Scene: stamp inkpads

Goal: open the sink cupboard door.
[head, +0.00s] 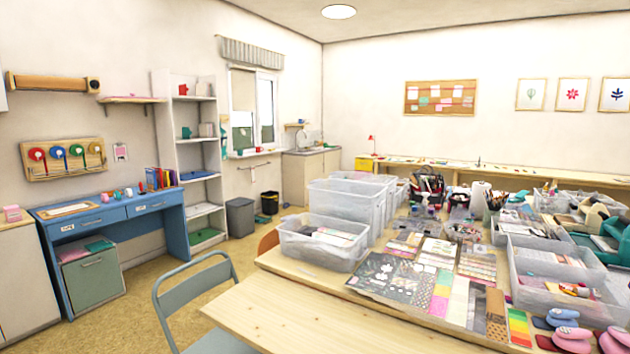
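The sink cupboard (309,177) stands against the far wall in the corner, right of the window, with a counter and sink on top. Its pale front looks closed. Its handle is too small to make out, and its lower right part is hidden behind clear plastic boxes. A tap (318,137) shows above the counter. Neither of my grippers shows in the head view.
A large craft table (262,308) with clear boxes (323,240) fills the right foreground. A grey chair (196,300) stands at the front left. A grey bin (240,217) is left of the cupboard. Open floor (190,268) runs along the left.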

